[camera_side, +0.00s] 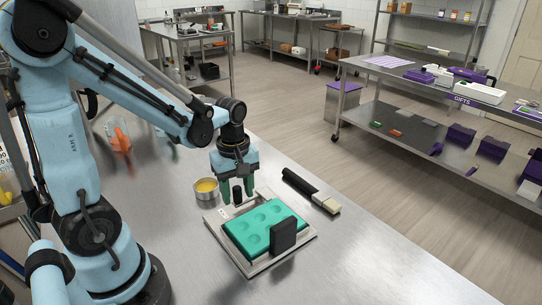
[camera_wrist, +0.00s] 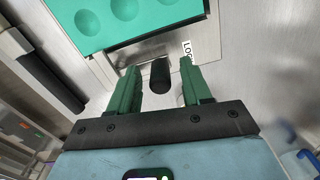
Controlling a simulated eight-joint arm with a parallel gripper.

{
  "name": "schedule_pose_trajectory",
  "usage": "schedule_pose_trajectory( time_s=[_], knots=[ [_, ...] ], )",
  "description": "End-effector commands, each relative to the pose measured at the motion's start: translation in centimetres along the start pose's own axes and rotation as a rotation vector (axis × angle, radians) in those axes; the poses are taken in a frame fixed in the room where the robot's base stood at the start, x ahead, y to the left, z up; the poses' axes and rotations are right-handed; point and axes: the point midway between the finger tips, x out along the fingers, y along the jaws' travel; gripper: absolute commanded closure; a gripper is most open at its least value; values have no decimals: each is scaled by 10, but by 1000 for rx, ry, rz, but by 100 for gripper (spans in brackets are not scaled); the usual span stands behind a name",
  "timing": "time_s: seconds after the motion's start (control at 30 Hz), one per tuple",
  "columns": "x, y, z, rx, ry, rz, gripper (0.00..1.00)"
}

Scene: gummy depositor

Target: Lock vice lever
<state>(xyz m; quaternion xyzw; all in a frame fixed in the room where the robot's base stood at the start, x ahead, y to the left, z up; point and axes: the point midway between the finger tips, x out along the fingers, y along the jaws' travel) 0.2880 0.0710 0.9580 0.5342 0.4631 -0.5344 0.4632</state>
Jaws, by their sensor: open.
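The vice (camera_side: 292,254) is a flat metal frame on the steel bench, with a teal mold (camera_side: 250,232) with round cavities in it. A black upright block (camera_side: 283,235) stands at the near side of the mold. The lever's black knob (camera_wrist: 159,75) rises at the vice's far-left edge, beside a partly hidden label starting "LOC" (camera_wrist: 187,50). My gripper (camera_side: 238,198) points down there with its green fingers open. In the wrist view the knob lies between the fingers, with a gap on both sides. The lever's base is mostly hidden.
A metal cup of yellow liquid (camera_side: 206,189) stands close left of my gripper. A brush (camera_side: 312,191) with a black handle lies right of the vice; its handle also shows in the wrist view (camera_wrist: 46,78). The bench's near right (camera_side: 390,265) is clear.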

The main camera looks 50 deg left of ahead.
Motion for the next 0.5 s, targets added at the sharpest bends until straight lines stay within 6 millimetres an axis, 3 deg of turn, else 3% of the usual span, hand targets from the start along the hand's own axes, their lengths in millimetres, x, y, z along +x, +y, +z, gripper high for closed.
schedule_pose_trajectory(
  time_s=[0.23, 0.5],
  knots=[
    [-11, 0, 0, 0, 0, 0, 51],
    [-45, 0, 0, 0, 0, 0, 51]
  ],
)
